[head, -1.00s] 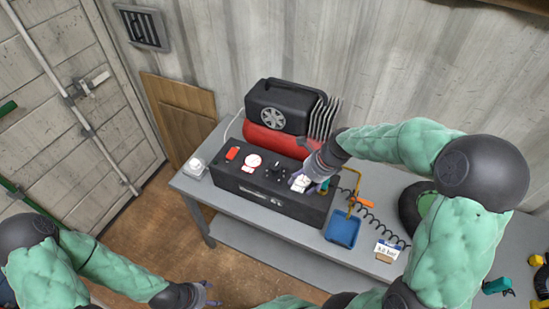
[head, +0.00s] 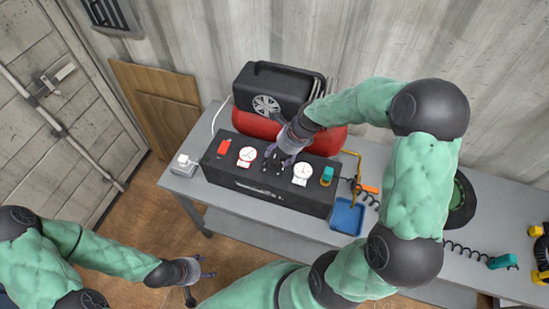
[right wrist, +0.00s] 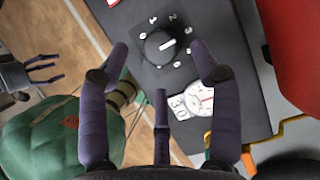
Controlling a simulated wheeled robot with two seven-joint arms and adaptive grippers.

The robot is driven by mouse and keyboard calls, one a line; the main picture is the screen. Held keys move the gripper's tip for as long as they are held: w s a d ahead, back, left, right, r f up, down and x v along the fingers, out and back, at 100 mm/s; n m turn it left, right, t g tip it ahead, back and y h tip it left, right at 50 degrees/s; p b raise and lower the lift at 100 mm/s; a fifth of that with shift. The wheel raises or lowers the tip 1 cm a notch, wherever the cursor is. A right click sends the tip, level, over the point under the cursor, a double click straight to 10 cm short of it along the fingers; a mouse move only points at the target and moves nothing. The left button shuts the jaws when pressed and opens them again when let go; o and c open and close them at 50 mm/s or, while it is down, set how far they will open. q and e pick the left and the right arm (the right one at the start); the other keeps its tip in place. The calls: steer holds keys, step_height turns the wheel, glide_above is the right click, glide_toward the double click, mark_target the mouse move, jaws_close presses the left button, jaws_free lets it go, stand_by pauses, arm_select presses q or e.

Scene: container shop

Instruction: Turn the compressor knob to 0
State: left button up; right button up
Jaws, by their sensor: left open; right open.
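The compressor (head: 290,112) has a black upper unit, a red tank and a black control box (head: 225,173) on a grey table. The black round knob (right wrist: 160,47) shows in the right wrist view, with a white pointer mark and small white number labels around it. My right gripper (head: 280,158) is open above the control box, its fingers spread on either side of the knob and apart from it. In the head view it partly hides the knob. My left gripper (head: 205,274) is open and empty over the floor, away from the table.
Two white gauges (head: 247,154) (head: 303,173) flank the knob, with a red switch (head: 224,147) at left and a teal fitting (head: 327,174) at right. A blue tray (head: 347,217), a yellow bent tube and a coiled black hose lie to the right.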

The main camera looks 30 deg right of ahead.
mark_target(274, 159)
steer(key=shift+x, duration=2.15)
steer(key=shift+r, duration=0.1)
steer(key=c, duration=1.1)
